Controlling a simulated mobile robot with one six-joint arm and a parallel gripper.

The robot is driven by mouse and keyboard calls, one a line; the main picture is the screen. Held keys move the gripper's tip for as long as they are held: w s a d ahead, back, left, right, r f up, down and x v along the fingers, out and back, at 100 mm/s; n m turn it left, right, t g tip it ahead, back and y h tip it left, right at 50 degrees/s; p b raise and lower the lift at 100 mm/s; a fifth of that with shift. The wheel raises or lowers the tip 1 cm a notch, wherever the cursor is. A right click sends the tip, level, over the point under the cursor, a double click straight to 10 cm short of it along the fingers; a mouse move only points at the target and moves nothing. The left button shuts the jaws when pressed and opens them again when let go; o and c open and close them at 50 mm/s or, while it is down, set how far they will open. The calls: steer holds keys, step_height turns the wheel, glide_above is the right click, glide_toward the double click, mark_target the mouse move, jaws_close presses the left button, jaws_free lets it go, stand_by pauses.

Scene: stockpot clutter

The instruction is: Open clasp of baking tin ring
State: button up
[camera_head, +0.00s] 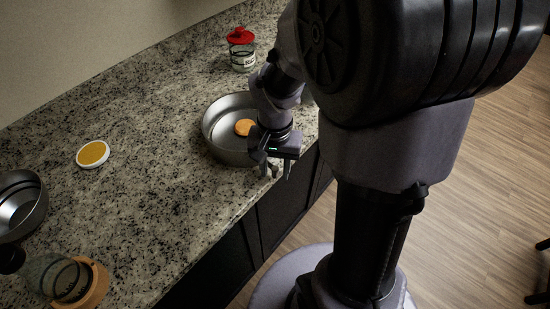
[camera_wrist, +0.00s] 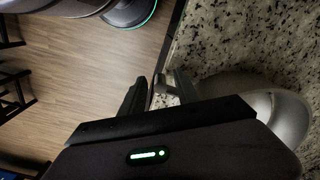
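The baking tin ring (camera_head: 212,136) is a round grey metal tin on the counter, near its front edge. A round orange-brown biscuit (camera_head: 244,127) lies in it. The tin's curved wall also shows at the right of the wrist view (camera_wrist: 290,112). My gripper (camera_head: 276,170) points down at the tin's front right side, over the counter edge. In the wrist view its fingers (camera_wrist: 158,92) stand apart. A small metal piece (camera_wrist: 162,83), which looks like the clasp, shows between them. I cannot tell whether the fingers touch it. My gripper body hides part of the tin wall.
A glass jar with a red lid (camera_head: 241,48) stands behind the tin. A white-rimmed yellow disc (camera_head: 93,153) lies left. The counter's middle is clear.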

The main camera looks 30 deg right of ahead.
mark_target(275, 167)
step_height(275, 167, up, 17)
steer(key=p, duration=0.7)
steer(key=s+a+r+n+t+y+b, duration=0.1)
steer(key=s+a+n+t+y+b, duration=0.1)
steer(key=s+a+t+b, duration=0.3)
steer(key=s+a+n, duration=0.1)
steer(key=s+a, duration=0.3)
steer(key=a, duration=0.2)
steer(key=shift+s+a+t+b, duration=0.2)
steer(key=shift+t+b, duration=0.1)
steer(key=shift+t, duration=0.1)
steer(key=shift+r, duration=0.1)
